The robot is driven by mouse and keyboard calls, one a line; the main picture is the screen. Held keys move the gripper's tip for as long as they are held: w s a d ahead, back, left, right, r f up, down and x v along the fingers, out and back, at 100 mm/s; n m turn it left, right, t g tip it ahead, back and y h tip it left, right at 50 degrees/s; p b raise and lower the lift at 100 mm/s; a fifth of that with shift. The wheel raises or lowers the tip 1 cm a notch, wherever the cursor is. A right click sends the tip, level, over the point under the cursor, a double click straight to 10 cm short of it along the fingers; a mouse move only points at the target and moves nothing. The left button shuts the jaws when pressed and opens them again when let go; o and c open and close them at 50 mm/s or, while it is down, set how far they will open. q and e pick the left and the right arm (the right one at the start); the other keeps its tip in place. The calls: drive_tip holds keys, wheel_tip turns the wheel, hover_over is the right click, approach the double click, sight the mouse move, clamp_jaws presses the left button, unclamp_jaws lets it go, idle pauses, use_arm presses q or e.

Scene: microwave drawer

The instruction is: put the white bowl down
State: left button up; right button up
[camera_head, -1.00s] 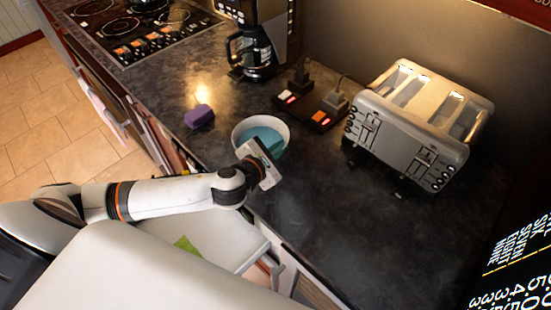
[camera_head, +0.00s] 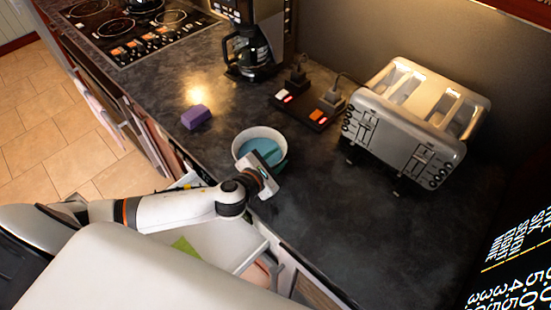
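The white bowl (camera_head: 243,136), blue-green inside, is on or just above the dark counter, left of the toaster; I cannot tell whether it touches the surface. My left gripper (camera_head: 268,171) is at the bowl's near right rim, its white body covering part of that rim. Its fingers are hidden or too small to make out, so I cannot see whether they grip the rim. My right gripper is not in view.
A purple block (camera_head: 195,117) lies left of the bowl. A power strip (camera_head: 311,108) with plugs, a coffee maker (camera_head: 253,45) and a silver toaster (camera_head: 405,130) stand behind and to the right. An open drawer (camera_head: 222,240) is below the counter edge. The counter (camera_head: 340,230) at right front is clear.

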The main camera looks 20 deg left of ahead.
use_arm(q)
drive_tip(key=b+v, duration=0.2)
drive_tip(key=v, duration=0.9)
drive_tip(key=shift+f, duration=0.15)
drive_tip(key=shift+s+r, duration=0.3)
drive_tip(key=shift+s, duration=0.2)
